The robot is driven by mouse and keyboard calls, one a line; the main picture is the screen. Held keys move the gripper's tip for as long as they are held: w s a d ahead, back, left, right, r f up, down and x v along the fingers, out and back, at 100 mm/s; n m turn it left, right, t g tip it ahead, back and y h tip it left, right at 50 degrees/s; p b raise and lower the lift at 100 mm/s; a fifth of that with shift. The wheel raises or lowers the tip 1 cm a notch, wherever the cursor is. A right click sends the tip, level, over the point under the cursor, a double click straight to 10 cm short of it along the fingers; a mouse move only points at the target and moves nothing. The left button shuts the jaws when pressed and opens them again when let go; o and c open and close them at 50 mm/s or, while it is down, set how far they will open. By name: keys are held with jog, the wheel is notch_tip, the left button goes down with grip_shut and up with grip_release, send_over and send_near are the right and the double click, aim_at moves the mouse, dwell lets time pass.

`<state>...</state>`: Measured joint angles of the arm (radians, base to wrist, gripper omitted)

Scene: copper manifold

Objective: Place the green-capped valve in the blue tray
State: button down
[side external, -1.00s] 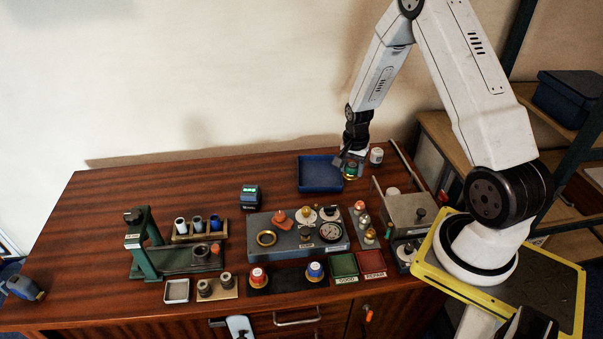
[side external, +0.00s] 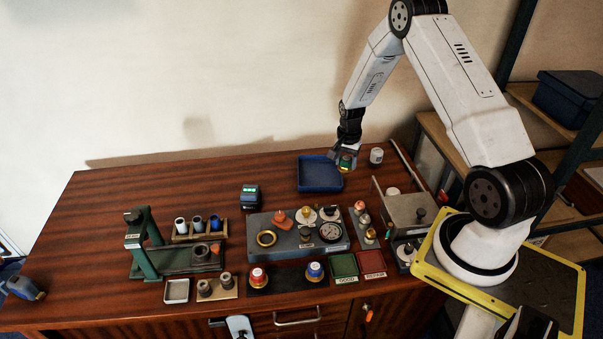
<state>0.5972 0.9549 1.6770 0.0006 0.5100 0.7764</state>
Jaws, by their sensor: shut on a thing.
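The blue tray (side external: 318,181) lies at the back of the wooden bench, right of the middle. My gripper (side external: 344,160) is above the tray's back right corner and points down. It is shut on the green-capped valve (side external: 346,164), which shows as a small green and brass piece below the fingers. The fingers hide part of the valve. The valve looks held over the tray's right edge; I cannot tell its exact height above the tray.
A white jar (side external: 376,156) stands right of the tray. A grey fixture block (side external: 290,240) with a gauge and fittings lies in front. A metal box (side external: 410,212) stands at the right. A small dark device (side external: 250,196) sits left of the tray. The bench's back left is clear.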

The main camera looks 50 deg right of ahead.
jog(key=shift+w+d+f, duration=0.6)
jog(key=shift+w+f, duration=0.5)
jog(key=shift+w, duration=0.05)
jog(key=shift+w+d+f, duration=0.6)
jog(key=shift+w+f, duration=0.5)
jog(key=shift+w, duration=0.05)
jog(key=shift+w+d+f, duration=0.6)
jog(key=shift+w+f, duration=0.5)
jog(key=shift+w, duration=0.05)
jog(key=shift+f, duration=0.1)
jog(key=shift+w+d+f, duration=0.2)
jog(key=shift+w+f, duration=0.15)
jog(key=shift+f, duration=1.55)
jog(key=shift+f, duration=0.1)
jog(key=shift+c, duration=2)
grip_release()
